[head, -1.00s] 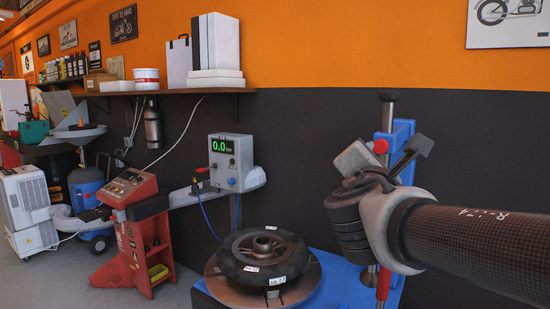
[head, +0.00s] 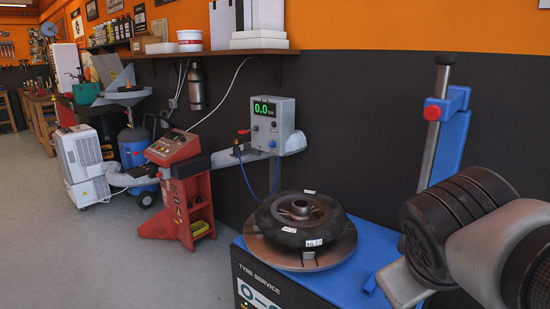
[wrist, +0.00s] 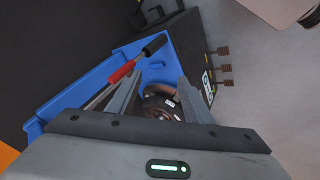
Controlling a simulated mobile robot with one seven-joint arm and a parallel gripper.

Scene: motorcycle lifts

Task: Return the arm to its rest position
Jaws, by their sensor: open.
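My arm (head: 480,225) is at the lower right of the head view, in front of the tyre changer's blue column. My gripper (wrist: 155,85) shows in the wrist view with its two grey fingers apart and nothing held between them. A black tyre on a rim (wrist: 160,106) shows beyond the fingers, apart from them. In the head view the same tyre (head: 301,218) lies flat on the round turntable (head: 335,250) of the tyre changer. In the head view my fingertips cannot be made out clearly.
The tyre changer's post (head: 432,140) with a red knob and its blue column (head: 446,150) stand close to my arm. A gauge box (head: 272,125) reads 0.0. A red machine (head: 185,190) and a white unit (head: 83,165) stand left. Grey floor (head: 110,265) is clear at lower left.

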